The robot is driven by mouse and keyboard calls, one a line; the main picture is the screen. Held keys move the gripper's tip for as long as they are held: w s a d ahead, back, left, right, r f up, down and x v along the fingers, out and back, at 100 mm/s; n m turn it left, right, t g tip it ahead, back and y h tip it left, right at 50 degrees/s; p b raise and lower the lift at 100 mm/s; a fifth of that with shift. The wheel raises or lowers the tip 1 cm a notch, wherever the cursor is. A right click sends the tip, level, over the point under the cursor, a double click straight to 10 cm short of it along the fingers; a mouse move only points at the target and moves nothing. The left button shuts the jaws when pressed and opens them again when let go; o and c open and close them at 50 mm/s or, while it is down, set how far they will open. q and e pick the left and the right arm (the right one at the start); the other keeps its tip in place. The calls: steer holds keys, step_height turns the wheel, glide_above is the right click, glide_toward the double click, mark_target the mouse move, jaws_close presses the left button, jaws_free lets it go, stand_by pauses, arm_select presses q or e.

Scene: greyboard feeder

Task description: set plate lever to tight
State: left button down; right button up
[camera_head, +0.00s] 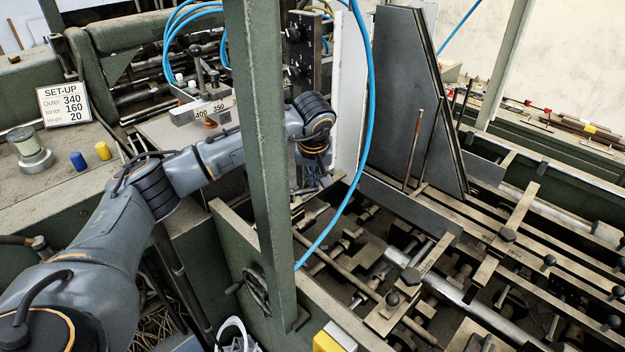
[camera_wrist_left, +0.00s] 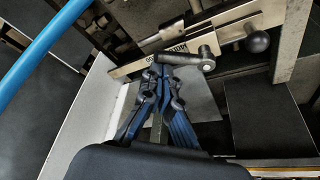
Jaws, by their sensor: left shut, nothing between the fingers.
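My left gripper (camera_wrist_left: 162,72) is shut and empty; its blue fingers point up the left wrist view. Just past its tips a dark, rounded lever handle (camera_wrist_left: 188,61) lies crosswise with a short grey arm at its right end. I take it to be the plate lever. I cannot tell whether the tips touch it, and its tight marking cannot be read. In the head view my left arm reaches behind a green post, and the gripper (camera_head: 322,180) shows only partly beside a white panel (camera_head: 350,90). My right gripper is not in view.
A black ball knob (camera_wrist_left: 257,41) sits right of the lever by a metal scale bar (camera_wrist_left: 150,62). A blue hose (camera_head: 368,90) hangs near my wrist. The green post (camera_head: 262,150) stands before my forearm. A set-up sign (camera_head: 64,104) stands at left; rails and rods fill the right.

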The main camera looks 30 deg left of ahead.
arm_select(q)
steer(key=shift+s+d+f+m+h+b, duration=0.15)
steer(key=shift+f+m+h+b, duration=0.3)
steer(key=shift+m, duration=0.55)
steer(key=shift+s+d+m+b, duration=0.15)
steer(key=shift+s+m+b, duration=0.2)
steer(key=shift+m+b, duration=0.45)
steer(key=shift+s+d+r+b, duration=0.2)
steer(key=shift+s+b, duration=0.15)
steer(key=shift+s, duration=0.15)
steer(key=shift+s+b, duration=0.6)
steer(key=shift+b, duration=0.05)
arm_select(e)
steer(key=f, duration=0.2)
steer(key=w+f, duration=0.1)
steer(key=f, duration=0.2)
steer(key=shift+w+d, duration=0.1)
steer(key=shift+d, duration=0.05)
arm_select(q)
steer(key=shift+s, duration=0.1)
